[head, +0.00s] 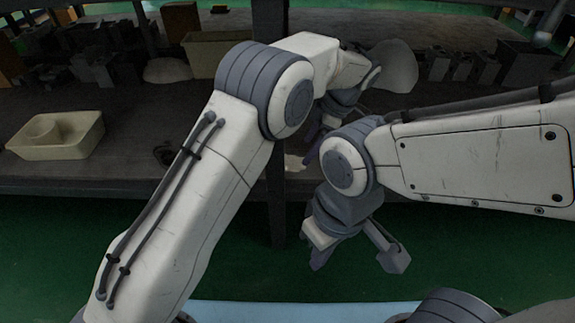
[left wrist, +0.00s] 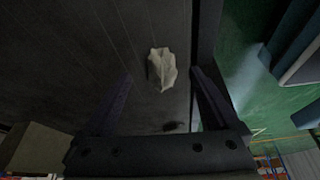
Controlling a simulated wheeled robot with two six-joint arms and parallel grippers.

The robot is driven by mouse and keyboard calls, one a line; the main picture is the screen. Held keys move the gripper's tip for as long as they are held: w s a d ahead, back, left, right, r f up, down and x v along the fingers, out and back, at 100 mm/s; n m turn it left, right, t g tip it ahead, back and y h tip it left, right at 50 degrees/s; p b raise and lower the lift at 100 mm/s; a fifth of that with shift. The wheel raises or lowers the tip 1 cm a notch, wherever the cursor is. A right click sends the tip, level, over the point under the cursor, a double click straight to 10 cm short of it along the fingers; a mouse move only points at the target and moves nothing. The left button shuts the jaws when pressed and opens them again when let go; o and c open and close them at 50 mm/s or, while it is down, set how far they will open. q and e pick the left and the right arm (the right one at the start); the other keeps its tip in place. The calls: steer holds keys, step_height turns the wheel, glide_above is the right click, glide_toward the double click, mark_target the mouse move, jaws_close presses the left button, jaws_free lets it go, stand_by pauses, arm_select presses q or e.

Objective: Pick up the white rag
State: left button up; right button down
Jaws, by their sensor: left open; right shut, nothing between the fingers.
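The white rag (left wrist: 161,68) lies crumpled on the dark table top in the left wrist view. In the head view a small pale part of it (head: 294,162) shows near the table's front edge, partly hidden by my arm. My left gripper (left wrist: 161,82) is open and empty, with its two fingers to either side of the rag in the picture; no contact is visible. In the head view my left gripper (head: 312,146) is largely hidden behind my arms. My right gripper (head: 387,252) is shut and empty, in front of the table.
A cream tray with a round hollow (head: 57,136) stands on the table (head: 110,176) at the left. A cream bin (head: 211,52), pale mounds (head: 168,70) and several grey blocks (head: 105,68) stand farther back. A dark post (head: 270,18) rises behind my left arm.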

mark_target(301, 159)
arm_select(q)
steer(key=b+x, duration=0.3)
steer(key=x, duration=0.2)
steer(key=shift+r, duration=0.1)
steer(key=shift+d, duration=0.1)
steer(key=c, duration=1.4)
